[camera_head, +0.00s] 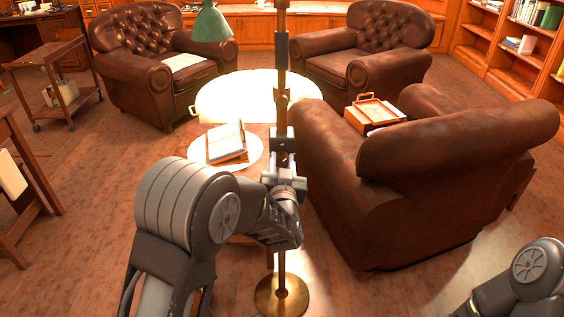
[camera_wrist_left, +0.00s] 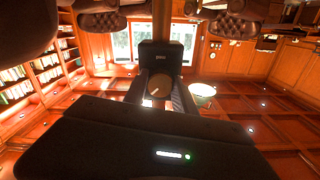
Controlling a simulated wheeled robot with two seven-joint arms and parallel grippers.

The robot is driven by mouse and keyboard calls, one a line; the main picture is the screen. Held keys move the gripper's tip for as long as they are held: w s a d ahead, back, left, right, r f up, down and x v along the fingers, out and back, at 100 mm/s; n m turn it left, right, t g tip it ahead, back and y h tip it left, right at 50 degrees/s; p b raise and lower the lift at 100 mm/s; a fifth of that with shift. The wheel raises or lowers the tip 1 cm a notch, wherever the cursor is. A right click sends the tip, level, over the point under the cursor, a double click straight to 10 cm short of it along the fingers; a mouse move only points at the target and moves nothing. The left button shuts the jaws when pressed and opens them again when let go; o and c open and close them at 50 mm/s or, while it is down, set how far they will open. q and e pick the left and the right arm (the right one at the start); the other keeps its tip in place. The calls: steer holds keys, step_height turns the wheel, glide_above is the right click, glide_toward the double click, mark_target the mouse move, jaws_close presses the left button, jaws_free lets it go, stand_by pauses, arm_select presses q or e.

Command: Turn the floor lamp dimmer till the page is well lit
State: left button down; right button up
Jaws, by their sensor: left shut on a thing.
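The brass floor lamp pole (camera_head: 282,75) rises from its round base (camera_head: 283,294) in the middle of the head view. A green lampshade (camera_head: 210,23) hangs at the upper left. My left gripper (camera_head: 283,155) is at the pole at mid height. In the left wrist view its fingers are shut on a round brown dimmer knob (camera_wrist_left: 160,84); the gripper largely hides it in the head view. An open book (camera_head: 227,143) with a bright page leans on a stand on a small, strongly lit round table (camera_head: 198,150). My right gripper is out of view.
Two more armchairs stand behind, around a brightly lit round surface (camera_head: 258,92). A trolley (camera_head: 58,85) stands at the left. Floor is open at front left.

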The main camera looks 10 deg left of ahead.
arm_select(q)
steer(key=shift+m, duration=0.4)
steer(key=m+p, duration=0.2)
steer(key=m, duration=0.2)
steer(key=shift+m+p, duration=0.95)
steer(key=shift+m, duration=1.05)
steer(key=c, duration=1)
jaws_free()
steer(key=shift+s, duration=0.1)
